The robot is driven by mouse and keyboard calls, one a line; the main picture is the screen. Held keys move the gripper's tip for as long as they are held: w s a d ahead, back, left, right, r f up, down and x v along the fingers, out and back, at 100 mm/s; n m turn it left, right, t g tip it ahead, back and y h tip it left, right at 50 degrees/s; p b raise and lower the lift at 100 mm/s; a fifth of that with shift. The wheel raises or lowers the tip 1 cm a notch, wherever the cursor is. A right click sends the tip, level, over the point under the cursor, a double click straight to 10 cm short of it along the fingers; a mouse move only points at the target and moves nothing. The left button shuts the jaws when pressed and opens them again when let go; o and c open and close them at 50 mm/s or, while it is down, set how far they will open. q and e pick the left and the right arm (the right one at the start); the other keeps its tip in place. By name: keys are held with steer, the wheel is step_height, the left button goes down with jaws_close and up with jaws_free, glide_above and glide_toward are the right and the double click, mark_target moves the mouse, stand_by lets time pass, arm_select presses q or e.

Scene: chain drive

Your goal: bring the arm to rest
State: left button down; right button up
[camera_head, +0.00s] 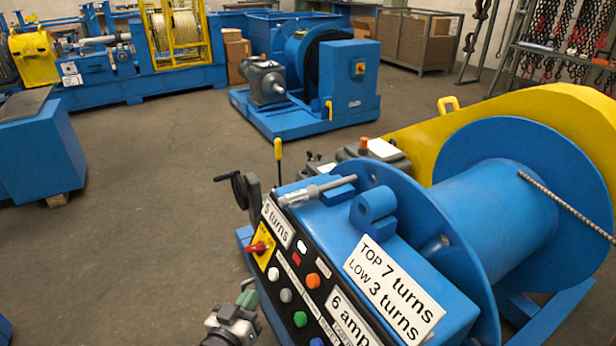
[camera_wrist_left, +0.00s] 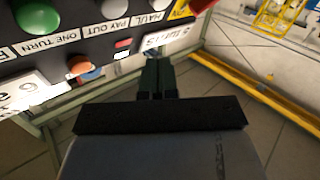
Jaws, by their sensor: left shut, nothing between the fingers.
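My left gripper (camera_head: 246,297) shows at the bottom of the head view, at the left of the winch's control panel (camera_head: 290,270). Its dark fingers (camera_wrist_left: 157,78) are shut together with nothing between them in the left wrist view. The panel carries a red switch on a yellow plate (camera_head: 262,247) and several coloured buttons, among them an orange one (camera_head: 313,280) and a green one (camera_head: 300,319). In the wrist view the fingers stand in front of the panel's edge; I cannot tell the exact gap. My right gripper is not in view.
The blue winch drum (camera_head: 495,215) with a yellow guard (camera_head: 480,120) fills the right. A handwheel (camera_head: 239,190) and a yellow-tipped lever (camera_head: 278,150) stick up at the panel's far end. A blue block (camera_head: 40,150) stands left; the floor (camera_head: 150,230) between is clear.

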arm_select(q)
steer(key=s+a+f+g+y+p, duration=0.2)
steer(key=s+f+g, duration=0.2)
steer(key=s+f, duration=0.55)
steer(key=s+a+f+g+y+p, duration=0.15)
steer(key=s+f+g, duration=0.25)
steer(key=f, duration=1.1)
steer(key=s+a+f+g+p, duration=0.1)
steer(key=s+f, duration=0.3)
steer(key=s, duration=0.5)
steer(key=s+a+f+m+g+p, duration=0.1)
steer(key=s+f+g, duration=0.3)
steer(key=s, duration=0.6)
steer(key=s+a+f+g+y+p, duration=0.1)
steer(key=s+f, duration=0.3)
steer(key=s, duration=0.6)
steer(key=shift+a+g+p, duration=0.4)
steer(key=shift+g+p, duration=0.2)
steer(key=shift+g, duration=0.3)
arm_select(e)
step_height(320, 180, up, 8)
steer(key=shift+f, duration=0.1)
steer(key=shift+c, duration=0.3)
